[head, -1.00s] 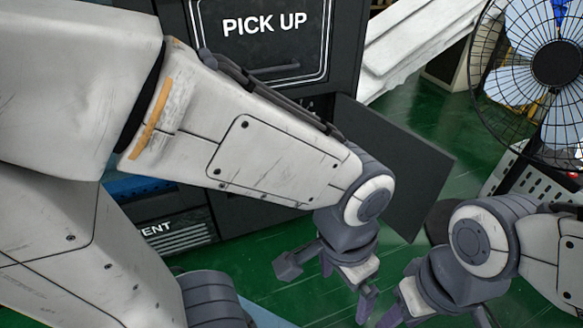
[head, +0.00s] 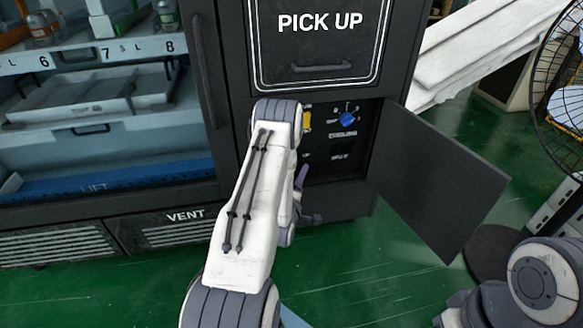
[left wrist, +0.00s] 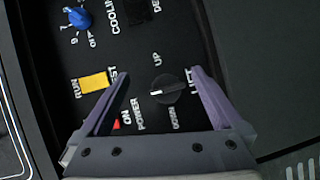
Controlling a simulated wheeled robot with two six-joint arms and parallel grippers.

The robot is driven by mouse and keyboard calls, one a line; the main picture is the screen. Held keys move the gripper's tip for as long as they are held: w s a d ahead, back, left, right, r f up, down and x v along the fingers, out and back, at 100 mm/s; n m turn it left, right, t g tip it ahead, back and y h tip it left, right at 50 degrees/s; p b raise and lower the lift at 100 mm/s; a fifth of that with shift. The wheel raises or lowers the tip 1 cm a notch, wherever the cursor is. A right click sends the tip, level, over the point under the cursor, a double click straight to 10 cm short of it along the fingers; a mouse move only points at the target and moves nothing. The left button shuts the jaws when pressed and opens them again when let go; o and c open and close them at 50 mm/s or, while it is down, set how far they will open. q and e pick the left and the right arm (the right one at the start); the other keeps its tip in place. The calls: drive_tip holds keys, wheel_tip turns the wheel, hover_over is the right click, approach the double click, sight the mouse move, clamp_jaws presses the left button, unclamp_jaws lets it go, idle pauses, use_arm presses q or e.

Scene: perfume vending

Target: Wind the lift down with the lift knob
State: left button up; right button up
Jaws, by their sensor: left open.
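The lift knob (left wrist: 168,90) is a round black knob with a pale pointer line, on a black panel with UP, DOWN and LIFT lettering in the left wrist view. The pointer lies toward the POWER side, between UP and DOWN. My left gripper (left wrist: 161,73) is open, with one purple finger on each side of the knob and visible gaps. In the head view my left gripper (head: 303,190) is partly hidden by my arm, which also hides the knob. The lift's blue front strip (head: 93,186) is low inside the cabinet. My right gripper's fingers are out of view.
The panel has a blue dial (head: 348,119), a yellow switch (left wrist: 95,83) and a red power light (left wrist: 116,124). An open black door (head: 440,180) stands right of the panel. A fan (head: 560,95) stands at the right edge.

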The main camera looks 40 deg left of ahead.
use_arm(q)
drive_tip(key=s+a+f+n+y, duration=0.1)
drive_tip(key=s+a+n+y, duration=0.1)
drive_tip(key=s+a, duration=0.1)
drive_tip(key=shift+n+t, duration=0.3)
drive_tip(key=shift+n, duration=0.1)
drive_tip(key=b+x, duration=0.2)
drive_tip(key=x, duration=0.3)
drive_tip(key=a+b+x, duration=0.1)
drive_tip(key=x, duration=0.3)
drive_tip(key=shift+w+a+r+b, duration=0.1)
drive_tip(key=shift+a+b, duration=0.1)
drive_tip(key=shift+b, duration=0.2)
